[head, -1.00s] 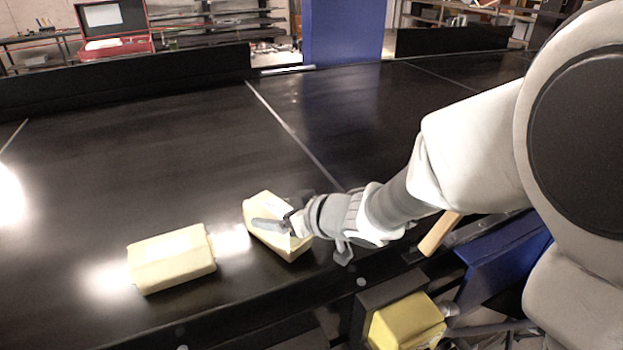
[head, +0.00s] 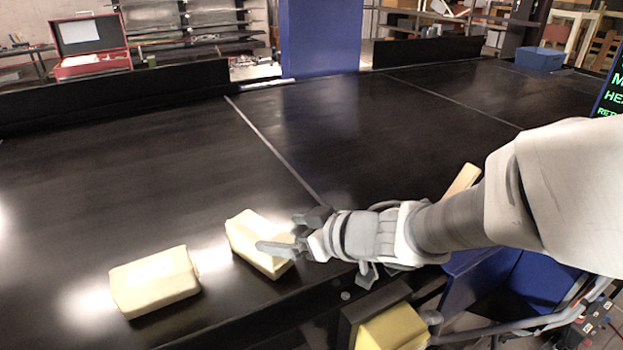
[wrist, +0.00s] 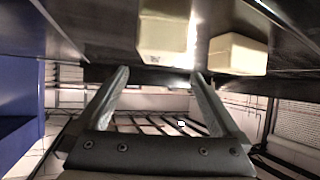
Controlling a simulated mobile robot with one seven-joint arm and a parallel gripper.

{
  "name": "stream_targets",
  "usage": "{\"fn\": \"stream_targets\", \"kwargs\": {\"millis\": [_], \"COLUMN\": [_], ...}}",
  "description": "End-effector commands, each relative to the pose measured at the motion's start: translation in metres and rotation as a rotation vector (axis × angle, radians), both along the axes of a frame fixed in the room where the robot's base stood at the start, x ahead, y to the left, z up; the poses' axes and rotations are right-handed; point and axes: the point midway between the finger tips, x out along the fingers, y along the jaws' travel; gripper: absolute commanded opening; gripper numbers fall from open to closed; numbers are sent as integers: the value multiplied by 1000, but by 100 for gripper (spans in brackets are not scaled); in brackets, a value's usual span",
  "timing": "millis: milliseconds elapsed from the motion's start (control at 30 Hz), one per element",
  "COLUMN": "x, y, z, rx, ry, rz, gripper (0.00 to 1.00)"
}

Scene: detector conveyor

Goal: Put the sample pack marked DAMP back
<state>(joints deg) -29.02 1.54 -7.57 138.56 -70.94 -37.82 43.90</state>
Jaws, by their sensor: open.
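Two pale yellow wrapped packs lie on the black conveyor: a left pack (head: 155,283) with a pale label on top, and a right pack (head: 247,238). No DAMP mark is legible on either. My gripper (head: 284,234) is open and empty at the right end of the right pack. One finger overlaps that pack in the head view; I cannot tell whether it touches. In the wrist view my gripper (wrist: 160,76) is spread, with one pack (wrist: 163,36) beyond the fingertips and another pack (wrist: 238,54) to the right. A third yellow pack (head: 393,328) shows below the belt edge.
A dark-framed holder (head: 352,318) surrounds the lower pack at the near edge. A light wooden piece (head: 463,180) stands behind my arm. A blue panel (head: 321,38), an open red case (head: 92,64) and a blue bin (head: 540,58) are at the back. The middle belt is clear.

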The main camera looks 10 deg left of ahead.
Motion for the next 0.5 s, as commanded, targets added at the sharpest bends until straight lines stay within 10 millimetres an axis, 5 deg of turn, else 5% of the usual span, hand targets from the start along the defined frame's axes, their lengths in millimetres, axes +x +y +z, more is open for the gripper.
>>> {"fn": "stream_targets", "kwargs": {"millis": [300, 500], "x": [-13, 15], "y": [-29, -63], "z": [18, 36], "rx": [0, -36], "ry": [-3, -76], "rz": [-8, -172], "gripper": [100, 100]}}
